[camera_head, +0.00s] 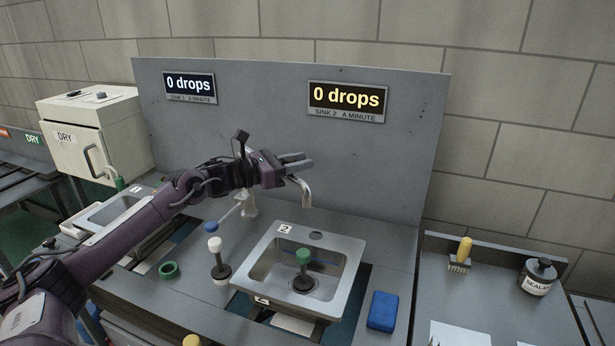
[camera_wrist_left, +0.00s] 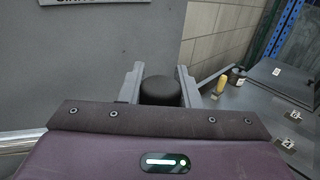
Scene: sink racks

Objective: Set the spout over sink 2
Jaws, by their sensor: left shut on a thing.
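Sink 2 (camera_head: 345,272) is a steel basin marked "2" in the middle of the bench. The metal spout (camera_head: 306,193) curves down beneath my left gripper, its tip showing just above the back rim of sink 2 in the head view. My left gripper (camera_head: 298,162) is shut on a dark round knob (camera_wrist_left: 160,90) seen between its fingers in the left wrist view; it appears to belong to the spout. My wrist hides the spout's upper part. A pale tap post (camera_head: 249,205) stands below my wrist. My right gripper is out of view.
A green-topped plunger (camera_head: 303,257) stands in sink 2. Sink 1 (camera_head: 112,211) is farther left. The backboard (camera_head: 270,120) rises behind; both its displays read "0 drops".

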